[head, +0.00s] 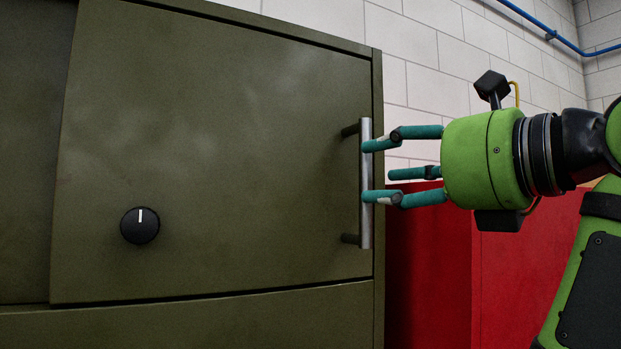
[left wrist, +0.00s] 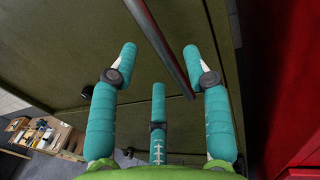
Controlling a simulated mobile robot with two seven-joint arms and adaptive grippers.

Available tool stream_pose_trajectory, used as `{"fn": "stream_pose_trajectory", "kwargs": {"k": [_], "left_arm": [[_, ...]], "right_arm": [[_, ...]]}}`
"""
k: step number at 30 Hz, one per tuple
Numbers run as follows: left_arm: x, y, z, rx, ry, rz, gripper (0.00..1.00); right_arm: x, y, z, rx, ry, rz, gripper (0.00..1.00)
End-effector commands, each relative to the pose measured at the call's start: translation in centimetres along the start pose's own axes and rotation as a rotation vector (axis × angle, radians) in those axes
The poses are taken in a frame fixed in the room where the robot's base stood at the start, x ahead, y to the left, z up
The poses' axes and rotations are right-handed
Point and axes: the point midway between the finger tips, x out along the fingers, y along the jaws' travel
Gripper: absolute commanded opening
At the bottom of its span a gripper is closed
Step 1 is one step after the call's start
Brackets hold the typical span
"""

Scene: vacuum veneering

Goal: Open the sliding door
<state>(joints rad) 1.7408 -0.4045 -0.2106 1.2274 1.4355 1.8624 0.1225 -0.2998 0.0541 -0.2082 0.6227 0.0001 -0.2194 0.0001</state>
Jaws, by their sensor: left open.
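The olive-green sliding door (head: 220,130) fills much of the head view. A vertical metal bar handle (head: 366,222) stands out from its right edge on two dark posts. My left gripper (head: 370,171) has three teal fingers and is open at the handle. In the head view two fingertips overlap the bar, one above the other, and the third finger stops just to its right. In the left wrist view the handle (left wrist: 166,48) passes between the two upper fingers of the gripper (left wrist: 158,66). I cannot tell whether any finger touches it. My right gripper is out of view.
A black round knob (head: 140,226) with a white mark sits on the door's lower left. A red cabinet (head: 428,265) stands just right of the olive cabinet, below my wrist. A white block wall (head: 420,40) is behind. A wooden bench (left wrist: 45,135) with small items shows at lower left.

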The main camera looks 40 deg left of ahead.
Motion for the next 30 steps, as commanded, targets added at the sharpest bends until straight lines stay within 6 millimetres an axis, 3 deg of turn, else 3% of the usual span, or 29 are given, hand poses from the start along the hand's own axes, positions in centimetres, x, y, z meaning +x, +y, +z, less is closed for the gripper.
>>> {"fn": "stream_pose_trajectory", "kwargs": {"k": [2,5,12,14,17,24,28,30], "left_arm": [[-0.2,0.3,0.2,-0.012,0.008,-0.013,0.48],[0.5,0.3,0.3,-0.015,0.011,-0.017,0.48],[4.2,0.2,0.3,-0.014,0.012,-0.012,0.48],[5.1,0.2,0.4,-0.013,0.011,-0.012,0.48],[6.1,0.2,0.3,-0.012,0.01,-0.012,0.48],[6.8,0.3,0.2,-0.013,0.007,-0.011,0.48],[6.8,0.3,0.1,-0.013,0.007,-0.011,0.48],[6.8,0.3,0.1,-0.013,0.007,-0.011,0.2]], "right_arm": [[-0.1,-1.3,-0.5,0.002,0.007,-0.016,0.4],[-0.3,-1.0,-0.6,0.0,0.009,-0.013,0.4],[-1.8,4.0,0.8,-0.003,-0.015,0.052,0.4],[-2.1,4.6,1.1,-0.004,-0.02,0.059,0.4],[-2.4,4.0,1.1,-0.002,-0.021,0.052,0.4],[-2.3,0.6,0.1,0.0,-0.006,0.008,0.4],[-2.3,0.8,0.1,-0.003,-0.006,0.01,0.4],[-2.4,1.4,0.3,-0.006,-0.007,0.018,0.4]]}}
